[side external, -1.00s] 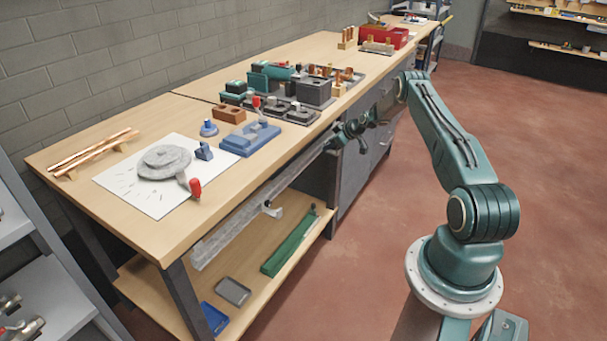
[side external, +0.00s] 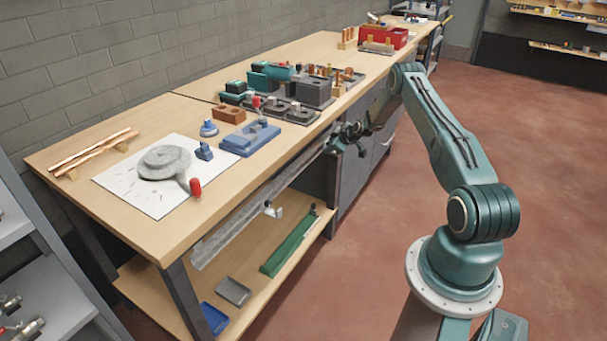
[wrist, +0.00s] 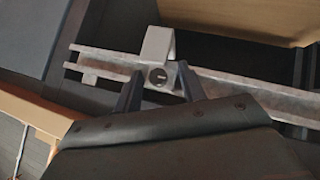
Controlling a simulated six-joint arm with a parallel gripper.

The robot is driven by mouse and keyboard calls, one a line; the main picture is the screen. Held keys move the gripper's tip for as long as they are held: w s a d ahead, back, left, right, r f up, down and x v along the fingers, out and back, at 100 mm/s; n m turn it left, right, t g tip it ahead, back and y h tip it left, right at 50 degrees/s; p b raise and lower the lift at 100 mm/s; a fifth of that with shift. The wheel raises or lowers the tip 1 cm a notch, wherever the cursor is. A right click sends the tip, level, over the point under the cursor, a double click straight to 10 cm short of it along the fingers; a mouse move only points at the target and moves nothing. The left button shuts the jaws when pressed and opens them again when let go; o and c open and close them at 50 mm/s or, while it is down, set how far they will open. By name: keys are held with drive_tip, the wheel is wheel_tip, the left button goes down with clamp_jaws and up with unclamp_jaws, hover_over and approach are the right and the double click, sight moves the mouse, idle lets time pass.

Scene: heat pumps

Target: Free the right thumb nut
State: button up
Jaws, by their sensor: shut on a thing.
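A long grey channel rail (side external: 245,220) runs under the front edge of the workbench. In the wrist view, the rail (wrist: 255,94) crosses the picture, with a pale upright bracket (wrist: 157,44) on it. The round face of the right thumb nut (wrist: 159,77) shows at the bracket's foot. My gripper (wrist: 160,82) has one dark finger on each side of the nut and is shut on it; the contact surfaces are partly hidden. In the side view, my gripper (side external: 349,133) is at the rail's far right end, and the nut cannot be made out there.
A second pale bracket (side external: 273,210) hangs midway along the rail. The workbench (side external: 150,235) overhangs it, with a dark drawer cabinet (side external: 372,150) behind my gripper. The red floor (side external: 480,100) around my arm is clear.

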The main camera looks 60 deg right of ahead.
drive_tip(key=shift+w+d+r, duration=0.1)
drive_tip(key=shift+w+r, duration=0.1)
drive_tip(key=shift+r, duration=0.1)
